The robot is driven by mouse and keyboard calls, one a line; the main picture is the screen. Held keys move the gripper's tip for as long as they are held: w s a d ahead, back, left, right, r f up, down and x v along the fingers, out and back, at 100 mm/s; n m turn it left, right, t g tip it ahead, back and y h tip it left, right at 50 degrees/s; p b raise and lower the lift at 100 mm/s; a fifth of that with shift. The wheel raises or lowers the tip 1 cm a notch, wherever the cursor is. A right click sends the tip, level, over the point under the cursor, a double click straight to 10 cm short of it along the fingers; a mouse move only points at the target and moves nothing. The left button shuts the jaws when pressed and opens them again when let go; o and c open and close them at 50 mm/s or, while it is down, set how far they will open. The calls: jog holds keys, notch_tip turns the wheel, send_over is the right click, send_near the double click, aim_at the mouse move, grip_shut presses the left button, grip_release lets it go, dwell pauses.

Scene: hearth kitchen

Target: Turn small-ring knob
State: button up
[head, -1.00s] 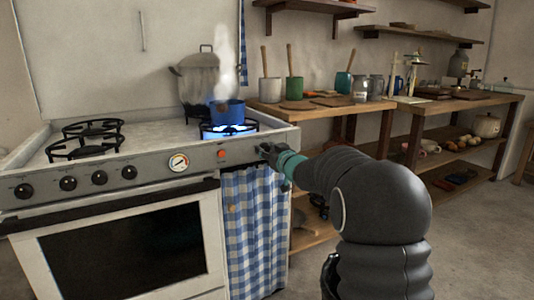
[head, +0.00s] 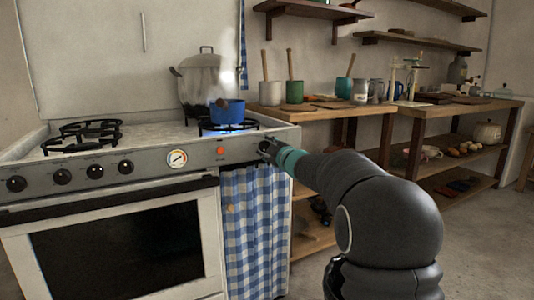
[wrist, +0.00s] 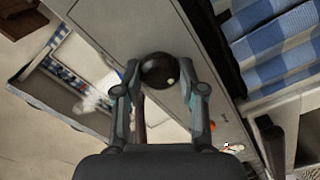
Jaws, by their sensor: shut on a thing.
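The small-ring knob (wrist: 159,70) is a round black knob with a pale dot, on the stove's front panel. My gripper (wrist: 160,78) is shut on it, with one finger on each side. In the head view my gripper (head: 266,148) is at the right end of the panel and mostly hides the knob. A blue pot (head: 228,111) stands on the right burner (head: 207,127) above, with only a faint bluish glow under it and thin steam.
Several other black knobs (head: 94,170), a round gauge (head: 176,158) and an orange-red light (head: 221,149) sit along the panel. A checked curtain (head: 254,225) hangs below my gripper. A grey lidded pot (head: 208,80) stands behind. Wooden shelves (head: 330,110) are at right.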

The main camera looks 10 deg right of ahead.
jog(key=shift+f+n, duration=0.1)
jog(key=shift+n, duration=0.6)
jog(key=shift+b, duration=0.35)
jog(key=o, duration=1.1)
jog(key=shift+o, duration=0.2)
jog(key=shift+s, duration=0.1)
jog(key=v, duration=1.2)
